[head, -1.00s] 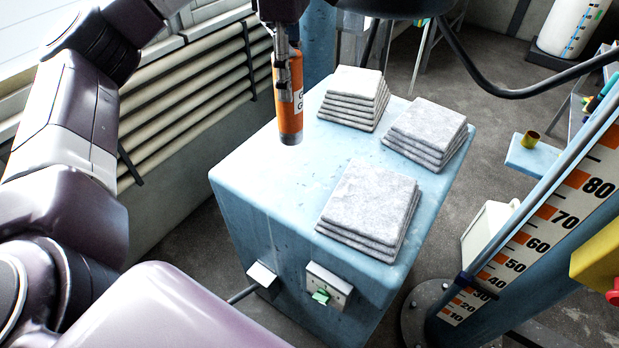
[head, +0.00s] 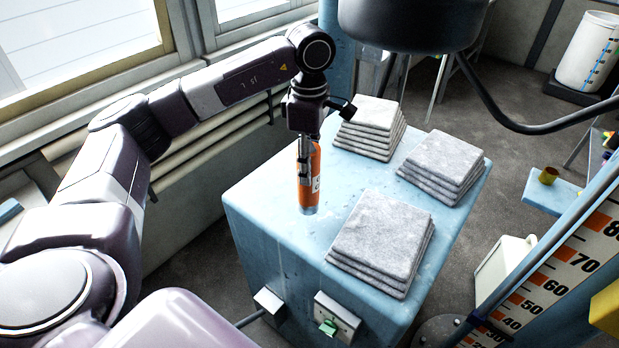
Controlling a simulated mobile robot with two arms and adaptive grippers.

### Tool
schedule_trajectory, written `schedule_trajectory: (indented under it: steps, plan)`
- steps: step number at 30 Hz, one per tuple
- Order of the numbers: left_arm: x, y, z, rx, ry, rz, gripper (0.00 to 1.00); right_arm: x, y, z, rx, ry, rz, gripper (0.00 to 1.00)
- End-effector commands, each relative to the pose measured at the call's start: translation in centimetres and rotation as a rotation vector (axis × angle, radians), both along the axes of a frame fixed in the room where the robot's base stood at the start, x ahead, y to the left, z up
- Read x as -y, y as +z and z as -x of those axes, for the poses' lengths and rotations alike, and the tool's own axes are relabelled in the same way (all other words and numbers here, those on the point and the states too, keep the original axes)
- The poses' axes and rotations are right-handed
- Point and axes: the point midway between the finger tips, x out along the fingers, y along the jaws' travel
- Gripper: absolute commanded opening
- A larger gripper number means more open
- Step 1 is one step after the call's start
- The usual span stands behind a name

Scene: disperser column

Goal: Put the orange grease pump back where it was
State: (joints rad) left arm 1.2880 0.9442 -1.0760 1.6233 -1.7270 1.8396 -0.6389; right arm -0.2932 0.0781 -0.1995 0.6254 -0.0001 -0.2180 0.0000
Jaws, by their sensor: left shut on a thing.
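The orange grease pump (head: 314,187) is upright, an orange cylinder with a grey lower end and a white label. My left gripper (head: 304,172) is shut on it from above, and a finger covers part of its side. The pump's lower end shows against the top of the light blue block (head: 262,203), left of the front stack of grey cloths. I cannot tell whether it touches the surface or hangs just above it. My right gripper is not in view.
Three stacks of folded grey cloths stand on the block: back (head: 370,125), right (head: 442,165) and front (head: 382,238). The block's top left of them is clear. A black lamp-like body (head: 410,22) hangs above the back. A marked scale column (head: 560,270) rises at right.

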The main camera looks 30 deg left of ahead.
Motion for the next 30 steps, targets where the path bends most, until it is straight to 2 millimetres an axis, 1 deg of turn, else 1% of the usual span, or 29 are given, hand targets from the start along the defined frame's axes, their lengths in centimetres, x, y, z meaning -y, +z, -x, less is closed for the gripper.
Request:
schedule_trajectory:
  steps: [1, 5, 12, 15, 26, 27, 30]
  plan:
    - [0.0, -0.2, 0.0, 0.001, 0.0, 0.001, 0.0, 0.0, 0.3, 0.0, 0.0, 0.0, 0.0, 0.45]
    - [0.0, -1.0, -0.1, 0.003, 0.0, 0.001, 0.0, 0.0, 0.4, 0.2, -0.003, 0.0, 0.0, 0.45]
    - [0.1, -4.0, 0.0, 0.001, 0.001, 0.002, 0.0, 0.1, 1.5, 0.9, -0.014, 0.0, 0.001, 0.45]
    - [0.0, -4.9, -0.1, 0.003, 0.0, 0.001, 0.0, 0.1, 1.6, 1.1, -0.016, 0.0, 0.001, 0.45]
    - [0.0, -5.4, -0.1, 0.005, 0.0, 0.002, 0.0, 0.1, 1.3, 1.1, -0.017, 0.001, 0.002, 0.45]
    - [0.0, -5.4, 0.0, 0.001, 0.0, 0.001, 0.41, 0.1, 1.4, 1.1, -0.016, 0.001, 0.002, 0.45]
    - [0.0, -5.4, 0.0, 0.0, 0.0, 0.001, 0.52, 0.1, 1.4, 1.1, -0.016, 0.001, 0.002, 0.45]
